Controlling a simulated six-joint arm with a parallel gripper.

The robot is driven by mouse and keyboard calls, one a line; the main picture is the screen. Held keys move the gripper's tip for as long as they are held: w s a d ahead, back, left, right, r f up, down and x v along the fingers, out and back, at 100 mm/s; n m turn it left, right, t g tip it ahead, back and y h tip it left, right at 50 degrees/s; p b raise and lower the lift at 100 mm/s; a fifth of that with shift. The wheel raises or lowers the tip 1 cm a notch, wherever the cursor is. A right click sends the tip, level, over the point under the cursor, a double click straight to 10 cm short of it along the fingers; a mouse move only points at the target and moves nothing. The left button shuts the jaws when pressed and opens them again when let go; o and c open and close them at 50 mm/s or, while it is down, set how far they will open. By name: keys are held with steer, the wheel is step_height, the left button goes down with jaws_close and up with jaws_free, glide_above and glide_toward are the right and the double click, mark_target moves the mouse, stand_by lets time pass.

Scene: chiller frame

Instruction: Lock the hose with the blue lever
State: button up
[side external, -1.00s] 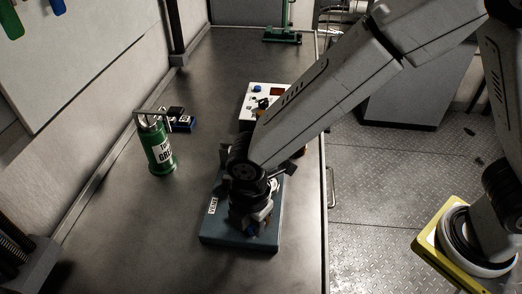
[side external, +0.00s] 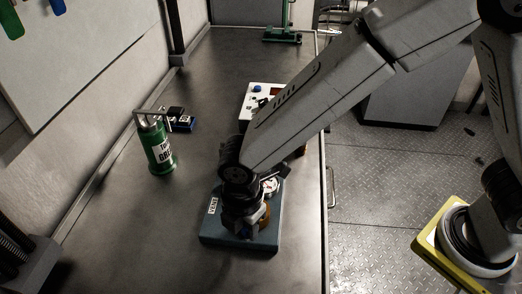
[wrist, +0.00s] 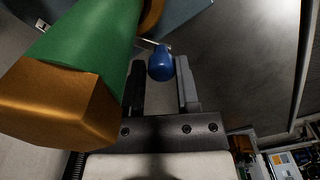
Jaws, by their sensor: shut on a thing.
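The blue lever (wrist: 160,65) has a rounded knob on a thin metal rod, seen in the wrist view. My gripper (wrist: 161,75) is shut on this knob, with one finger on each side. A green tapered body with a brass hex end (wrist: 65,100) fills the left of the wrist view, beside the fingers; I cannot tell whether it is the hose's end. In the side view, my gripper (side external: 239,224) is low over a blue-grey base block (side external: 222,239) with a VENT label. Brass (side external: 265,215) shows right of the gripper. My wrist hides most of the fitting.
A green labelled canister (side external: 160,150) with a metal handle stands left of the block. Small dark and blue boxes (side external: 181,122) lie behind it. A white panel box (side external: 257,95) stands behind my arm.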

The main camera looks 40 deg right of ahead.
steer(key=shift+w+a, duration=0.35)
steer(key=shift+a, duration=0.35)
stand_by(0.3)
steer(key=shift+a, duration=0.1)
steer(key=shift+w+a, duration=0.4)
steer(key=shift+a, duration=0.05)
steer(key=o, duration=0.4)
steer(key=shift+r, duration=0.2)
step_height(320, 180, up, 8)
steer(key=shift+f, duration=0.2)
stand_by(0.9)
